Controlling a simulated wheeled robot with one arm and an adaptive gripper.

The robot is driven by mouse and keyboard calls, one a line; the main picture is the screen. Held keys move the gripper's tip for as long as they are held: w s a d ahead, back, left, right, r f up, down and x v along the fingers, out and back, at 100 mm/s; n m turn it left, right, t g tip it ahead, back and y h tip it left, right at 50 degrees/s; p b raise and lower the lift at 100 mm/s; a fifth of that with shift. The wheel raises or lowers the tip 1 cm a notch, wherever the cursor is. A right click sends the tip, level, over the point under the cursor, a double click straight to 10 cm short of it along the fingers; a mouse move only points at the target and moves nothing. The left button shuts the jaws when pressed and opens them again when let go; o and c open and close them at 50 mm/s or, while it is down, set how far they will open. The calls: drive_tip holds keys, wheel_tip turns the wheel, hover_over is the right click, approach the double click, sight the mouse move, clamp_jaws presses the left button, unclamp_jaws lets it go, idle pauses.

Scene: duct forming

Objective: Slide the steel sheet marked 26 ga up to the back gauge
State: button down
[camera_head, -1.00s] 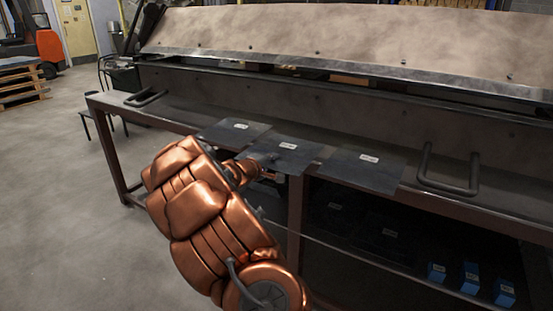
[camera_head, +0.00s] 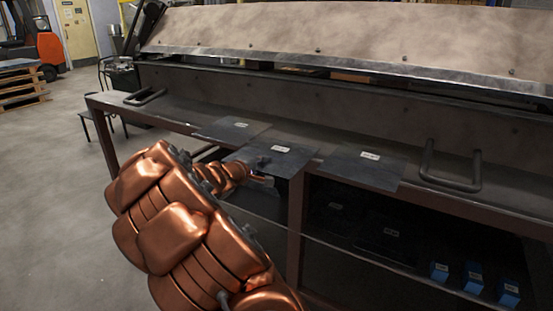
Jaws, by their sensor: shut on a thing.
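Three thin dark steel sheets with small white labels lie at the machine's front ledge: a left sheet (camera_head: 222,130), a middle sheet (camera_head: 296,160) and a right sheet (camera_head: 362,175). The labels are too small to read, so I cannot tell which one says 26 ga. My gripper (camera_head: 263,170) is shut on the front edge of the middle sheet, with a dark finger on top of it. The middle sheet's front part sticks out past the ledge. I cannot make out the back gauge; the inside of the machine is dark.
The long folding machine (camera_head: 330,45) has a gap below its upper beam. A left handle (camera_head: 145,97) and a right handle (camera_head: 450,182) stand on the ledge. A shelf below holds dark sheets and blue boxes (camera_head: 473,278). Open floor (camera_head: 50,190) lies at the left.

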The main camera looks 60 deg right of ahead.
drive_tip(key=f+b+v, duration=0.2)
drive_tip(key=f+v, duration=0.1)
drive_tip(key=v, duration=1.1)
drive_tip(key=shift+a, duration=0.35)
drive_tip(key=shift+r, duration=0.1)
drive_tip(key=r+x, duration=0.1)
drive_tip(key=x, duration=0.6)
drive_tip(key=shift+d+r+p, duration=0.25)
drive_tip(key=shift+d+p, duration=0.15)
drive_tip(key=shift+p, duration=0.05)
drive_tip(key=shift+w+r, duration=0.1)
